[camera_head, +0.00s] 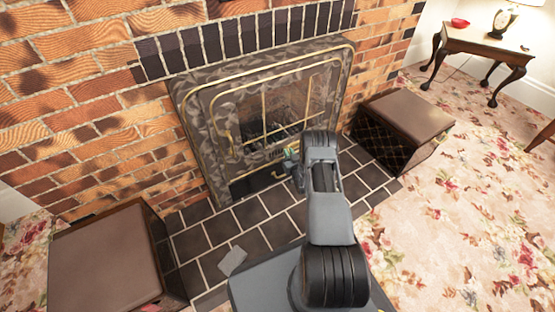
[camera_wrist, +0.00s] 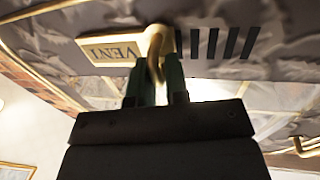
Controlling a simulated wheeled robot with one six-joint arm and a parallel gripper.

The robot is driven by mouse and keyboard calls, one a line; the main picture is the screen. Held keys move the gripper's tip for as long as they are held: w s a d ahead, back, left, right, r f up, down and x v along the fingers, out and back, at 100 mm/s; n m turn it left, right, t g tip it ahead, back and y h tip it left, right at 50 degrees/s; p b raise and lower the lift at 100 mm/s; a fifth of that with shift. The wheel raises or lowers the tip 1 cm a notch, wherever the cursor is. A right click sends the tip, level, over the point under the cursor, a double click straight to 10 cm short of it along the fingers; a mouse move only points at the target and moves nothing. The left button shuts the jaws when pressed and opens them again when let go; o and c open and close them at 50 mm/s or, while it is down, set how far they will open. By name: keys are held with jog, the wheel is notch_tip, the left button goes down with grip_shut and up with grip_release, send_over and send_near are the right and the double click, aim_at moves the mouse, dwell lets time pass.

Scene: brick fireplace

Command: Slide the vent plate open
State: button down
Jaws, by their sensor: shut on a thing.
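The brass vent plate (camera_wrist: 106,50), lettered VENT, shows upside down near the top of the wrist view. Its brass knob (camera_wrist: 154,50) is at the plate's right end. My gripper (camera_wrist: 158,84) is shut on this knob, with the two green fingers either side of its lower part. Several dark vent slots (camera_wrist: 228,43) lie uncovered just right of the plate. In the head view my gripper (camera_head: 291,160) is at the lower front of the fireplace surround (camera_head: 210,135). The arm and gripper hide the vent plate there.
A dark tiled hearth (camera_head: 250,212) lies before the fireplace. A brown-topped box (camera_head: 408,108) stands right of it, and another (camera_head: 105,260) at lower left. A side table (camera_head: 480,40) stands far right. Flowered carpet (camera_head: 460,200) is clear at the right.

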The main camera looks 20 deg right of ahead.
jog(key=shift+d, duration=0.65)
jog(key=c, duration=1.2)
grip_release()
jog(key=shift+c, duration=0.2)
jog(key=shift+a, duration=0.1)
jog(key=s+a+p, duration=0.1)
jog(key=s+p, duration=0.3)
jog(key=s, duration=0.9)
jog(key=shift+s+a+p, duration=0.15)
jog(key=shift+s+p, duration=0.2)
jog(key=shift+p, duration=0.05)
